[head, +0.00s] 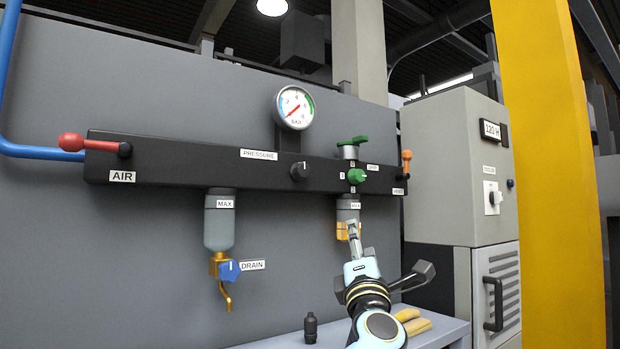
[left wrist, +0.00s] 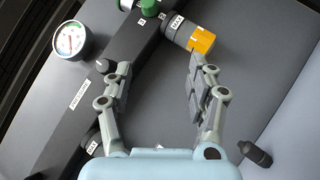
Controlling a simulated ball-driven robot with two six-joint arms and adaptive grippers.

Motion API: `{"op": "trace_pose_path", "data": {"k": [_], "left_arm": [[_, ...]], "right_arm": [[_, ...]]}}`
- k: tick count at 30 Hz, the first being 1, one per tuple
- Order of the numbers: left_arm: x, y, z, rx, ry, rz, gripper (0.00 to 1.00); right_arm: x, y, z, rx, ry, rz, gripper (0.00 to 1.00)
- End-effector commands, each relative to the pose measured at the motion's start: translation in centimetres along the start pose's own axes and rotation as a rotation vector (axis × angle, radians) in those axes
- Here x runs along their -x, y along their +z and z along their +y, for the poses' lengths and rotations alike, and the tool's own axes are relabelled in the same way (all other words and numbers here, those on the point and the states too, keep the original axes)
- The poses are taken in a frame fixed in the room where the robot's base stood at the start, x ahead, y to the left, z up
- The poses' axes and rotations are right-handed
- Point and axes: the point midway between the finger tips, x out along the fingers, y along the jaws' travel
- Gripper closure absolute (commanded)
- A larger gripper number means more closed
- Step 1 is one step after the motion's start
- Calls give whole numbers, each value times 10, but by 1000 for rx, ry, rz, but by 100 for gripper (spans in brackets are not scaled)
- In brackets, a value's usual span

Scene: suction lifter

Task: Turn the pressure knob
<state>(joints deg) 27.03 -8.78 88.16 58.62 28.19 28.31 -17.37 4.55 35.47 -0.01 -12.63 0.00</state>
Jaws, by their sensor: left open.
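The pressure knob (head: 299,171) is a small black knob with a pale mark on the dark manifold bar (head: 215,167), right of the PRESSURE label and below the gauge (head: 294,107). In the left wrist view the knob (left wrist: 104,66) shows just beyond the left fingertip, partly hidden by it. My left gripper (head: 353,235) is below and right of the knob in the head view, in front of the right-hand bowl. In the left wrist view the gripper (left wrist: 160,66) has its fingers wide apart with nothing between them. I cannot tell whether a finger touches anything. My right gripper is not in view.
Green valve knob (head: 357,175) and orange lever (head: 406,161) sit right of the pressure knob. A red lever (head: 72,142) is at the left end. The drain bowl (head: 219,222) hangs below the bar. A black bottle (head: 310,327) stands on the shelf. A grey cabinet (head: 445,170) is right.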

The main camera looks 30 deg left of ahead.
Motion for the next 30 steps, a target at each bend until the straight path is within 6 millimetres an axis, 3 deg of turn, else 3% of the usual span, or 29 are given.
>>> {"op": "trace_pose_path", "data": {"k": [1, 3, 6, 9, 12, 17, 30], "left_arm": [[-20, -1, 30, 140, 69, 90, 43], [-42, -8, 69, 370, 156, 237, 43], [-60, -18, 113, 725, 249, 454, 43], [-64, -19, 135, 1005, 283, 623, 43], [-64, -14, 144, 1166, 284, 725, 43], [-69, -16, 147, 1239, 280, 775, 43], [-126, -70, 131, 1231, 281, 774, 43]], "right_arm": [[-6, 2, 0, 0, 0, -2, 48], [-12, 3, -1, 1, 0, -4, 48], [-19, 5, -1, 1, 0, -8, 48], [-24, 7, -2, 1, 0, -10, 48], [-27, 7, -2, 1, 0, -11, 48], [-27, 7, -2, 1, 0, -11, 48], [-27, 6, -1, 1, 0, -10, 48]]}}
